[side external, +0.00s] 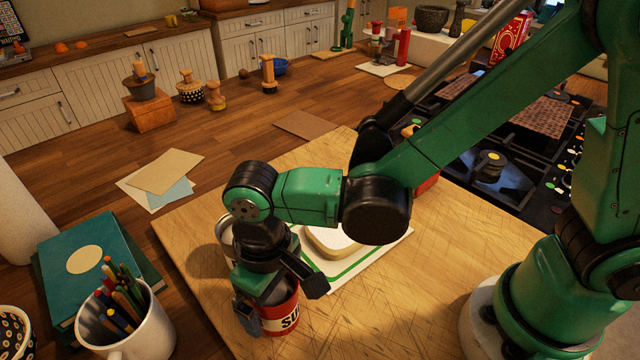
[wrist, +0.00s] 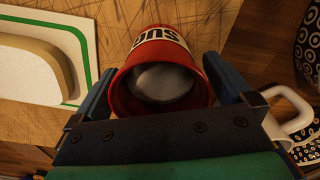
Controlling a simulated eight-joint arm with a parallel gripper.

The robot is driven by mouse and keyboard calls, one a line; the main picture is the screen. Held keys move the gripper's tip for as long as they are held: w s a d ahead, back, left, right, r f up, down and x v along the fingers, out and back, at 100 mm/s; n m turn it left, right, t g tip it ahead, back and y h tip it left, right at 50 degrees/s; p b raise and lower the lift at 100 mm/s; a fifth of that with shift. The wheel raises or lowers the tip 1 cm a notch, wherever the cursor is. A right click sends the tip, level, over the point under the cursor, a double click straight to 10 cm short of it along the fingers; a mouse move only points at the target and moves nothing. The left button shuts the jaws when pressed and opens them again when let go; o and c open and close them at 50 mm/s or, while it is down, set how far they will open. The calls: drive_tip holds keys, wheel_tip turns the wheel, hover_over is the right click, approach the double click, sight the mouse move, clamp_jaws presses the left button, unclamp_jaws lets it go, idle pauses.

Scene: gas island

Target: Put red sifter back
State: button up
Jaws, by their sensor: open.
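The red sifter (side external: 288,318) is a red can with a white band and black lettering, partly legible as "SU". It stands on the wooden board near the front. In the wrist view the red sifter (wrist: 160,82) shows its open top and something pale inside. My gripper (side external: 280,298) is above and around it, with one finger on each side. In the wrist view my gripper (wrist: 163,85) is open, with the can between its blue fingers. I cannot tell whether either finger touches it. My gripper hides part of the can in the side view.
A white mat with a green border (side external: 372,262) bears a pale block (side external: 330,243) behind my gripper. A mug of pencils (side external: 150,335) and teal books (side external: 75,255) stand at left. A black gas hob (side external: 490,200) is at right.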

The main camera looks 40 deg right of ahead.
wheel_tip(320, 180, up, 10)
drive_tip(key=shift+r, duration=0.2)
drive_tip(key=shift+d+r, duration=0.2)
drive_tip(key=shift+d, duration=0.1)
drive_tip(key=w+d+m+t, duration=0.2)
drive_tip(key=d+t, duration=0.5)
drive_tip(key=d, duration=1.2)
drive_tip(key=shift+d+f+m, duration=0.15)
drive_tip(key=shift+f+m, duration=0.05)
drive_tip(key=shift+m, duration=0.7)
